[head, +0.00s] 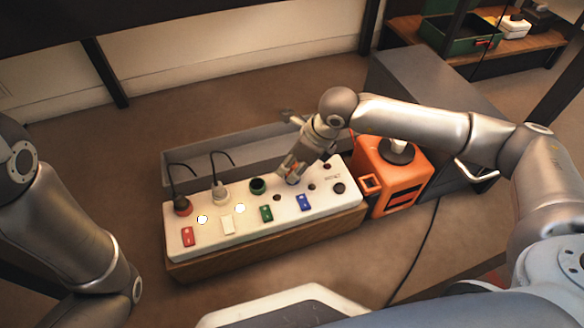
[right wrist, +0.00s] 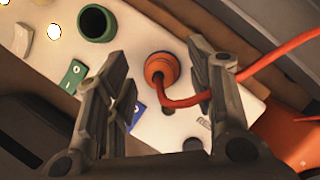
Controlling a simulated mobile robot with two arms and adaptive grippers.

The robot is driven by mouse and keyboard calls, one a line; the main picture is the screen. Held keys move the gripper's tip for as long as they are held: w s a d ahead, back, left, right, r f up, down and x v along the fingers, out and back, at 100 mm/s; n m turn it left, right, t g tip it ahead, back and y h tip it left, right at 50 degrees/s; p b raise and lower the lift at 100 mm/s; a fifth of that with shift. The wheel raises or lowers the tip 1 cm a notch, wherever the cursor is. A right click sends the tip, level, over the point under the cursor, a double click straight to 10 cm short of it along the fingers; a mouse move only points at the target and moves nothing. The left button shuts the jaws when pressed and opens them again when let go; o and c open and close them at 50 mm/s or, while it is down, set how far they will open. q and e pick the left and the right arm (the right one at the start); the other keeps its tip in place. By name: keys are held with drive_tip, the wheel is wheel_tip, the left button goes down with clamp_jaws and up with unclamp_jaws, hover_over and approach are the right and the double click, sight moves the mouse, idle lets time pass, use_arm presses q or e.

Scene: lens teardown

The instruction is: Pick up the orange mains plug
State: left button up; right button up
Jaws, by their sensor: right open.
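The orange mains plug (right wrist: 161,70) is in a socket of the white power strip (right wrist: 55,80), with its orange cord (right wrist: 255,68) running off to the right in the right wrist view. In the head view the plug is mostly hidden behind my right gripper (head: 286,176), with only a bit of orange between the fingers. My right gripper is open, and in the right wrist view its fingers (right wrist: 160,85) stand on either side of the plug, apart from it. My left arm is at the left edge of the head view; its gripper is out of view.
A red plug (head: 182,205) and a white plug (head: 219,190) with black cords, and a green round socket piece (head: 257,186), stand on the strip to the left. A grey trough (head: 185,160) lies behind it. An orange box (head: 397,185) stands close on the right.

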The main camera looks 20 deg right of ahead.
drive_tip(key=shift+r, duration=0.1)
drive_tip(key=shift+c, duration=1.3)
clamp_jaws()
drive_tip(key=shift+r, duration=0.15)
